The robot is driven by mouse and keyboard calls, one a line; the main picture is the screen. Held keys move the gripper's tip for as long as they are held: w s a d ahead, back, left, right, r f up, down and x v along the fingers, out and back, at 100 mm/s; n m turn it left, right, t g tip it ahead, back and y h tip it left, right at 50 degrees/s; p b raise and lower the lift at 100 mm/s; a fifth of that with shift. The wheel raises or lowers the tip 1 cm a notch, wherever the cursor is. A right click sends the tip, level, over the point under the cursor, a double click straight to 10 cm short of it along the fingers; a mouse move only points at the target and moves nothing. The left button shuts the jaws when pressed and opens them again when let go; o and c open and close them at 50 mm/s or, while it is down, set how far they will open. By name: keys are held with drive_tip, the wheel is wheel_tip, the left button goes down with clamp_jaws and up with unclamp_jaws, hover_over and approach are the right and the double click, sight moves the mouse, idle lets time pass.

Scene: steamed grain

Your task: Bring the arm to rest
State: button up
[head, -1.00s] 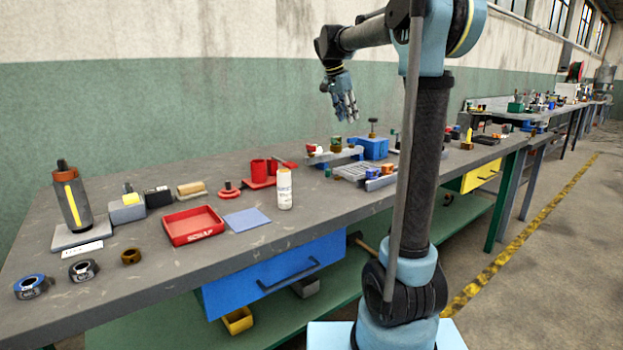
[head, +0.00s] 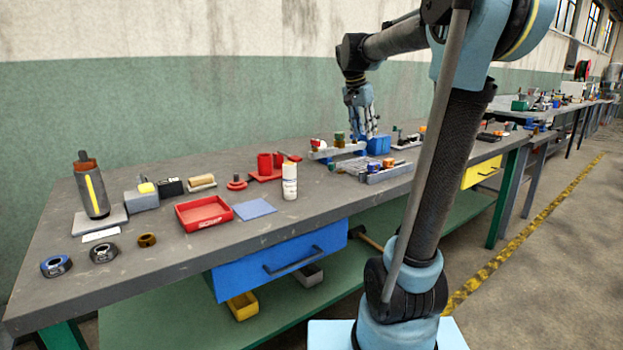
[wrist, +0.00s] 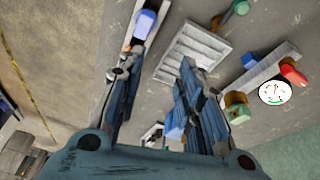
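My gripper (head: 366,132) hangs from my arm over the back of the grey workbench (head: 130,250), fingers down, in front of the blue box (head: 378,145) in the head view. In the wrist view my gripper (wrist: 157,66) has its two fingers spread apart, with bench top and part of a ribbed grey tray (wrist: 192,52) showing between and beyond them. I see nothing held between the fingers. My arm reaches up from its base and bends over toward the bench.
Near the gripper are a grey clamp-like fixture (head: 337,151) and a ribbed tray (head: 388,174). Open floor (head: 560,270) lies right.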

drive_tip(key=s+d+f+n+y, duration=0.1)
drive_tip(key=s+f+n, duration=0.7)
drive_tip(key=s+f, duration=2)
drive_tip(key=s+y, duration=0.1)
drive_tip(key=s, duration=0.2)
drive_tip(key=shift+s+d+n+y, duration=0.2)
drive_tip(key=shift+d+n+y, duration=0.1)
drive_tip(key=shift+y, duration=0.1)
drive_tip(key=shift+w+f, duration=0.25)
drive_tip(key=shift+w, duration=0.2)
